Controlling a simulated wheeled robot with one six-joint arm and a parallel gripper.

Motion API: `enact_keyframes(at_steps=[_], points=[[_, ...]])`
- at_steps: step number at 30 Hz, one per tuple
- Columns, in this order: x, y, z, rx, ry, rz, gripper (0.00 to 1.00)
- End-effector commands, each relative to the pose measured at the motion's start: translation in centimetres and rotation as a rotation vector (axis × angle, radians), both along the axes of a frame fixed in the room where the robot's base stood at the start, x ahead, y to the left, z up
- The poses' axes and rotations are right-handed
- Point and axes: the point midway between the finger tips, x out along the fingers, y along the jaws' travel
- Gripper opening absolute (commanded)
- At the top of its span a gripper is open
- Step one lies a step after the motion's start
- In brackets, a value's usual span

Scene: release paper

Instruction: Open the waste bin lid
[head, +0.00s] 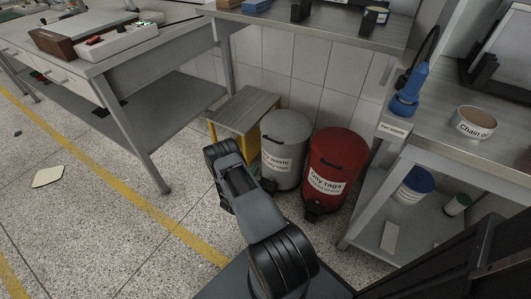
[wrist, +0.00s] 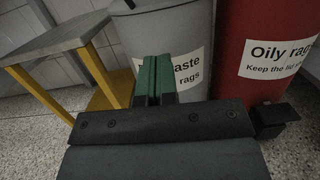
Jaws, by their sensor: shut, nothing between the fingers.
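The grey waste bin (head: 284,160) stands on the floor against the tiled wall, its lid (head: 287,124) down. Its white label (head: 275,163) reads partly "waste" and "rags". In the wrist view the grey bin (wrist: 170,32) fills the upper middle, with only the lid's lower edge and a dark handle part at the top. My gripper (wrist: 157,66) is shut and empty, its green fingers pointing at the bin front and covering part of the label. I cannot tell whether they touch it. In the head view my arm hides most of the gripper. The bin's lower front is hidden in the wrist view.
A red oily-rags bin (head: 334,160) stands close on the right, with a black pedal (wrist: 272,119) low at its front. A yellow-legged stool (head: 243,110) stands close on the left. Benches flank both sides. Floor is open at the left (head: 110,225).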

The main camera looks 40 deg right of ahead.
Motion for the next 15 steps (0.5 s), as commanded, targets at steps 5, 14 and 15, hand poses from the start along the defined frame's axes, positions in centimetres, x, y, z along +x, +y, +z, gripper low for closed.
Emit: enact_keyframes(at_steps=[5,14,15], points=[[0.3,-1.6,-0.4,-0.005,0.006,0.014,0.0],[1.5,-6.9,0.5,-0.006,0.006,0.013,0.0],[1.7,-7.7,0.7,-0.005,0.006,0.012,0.0]])
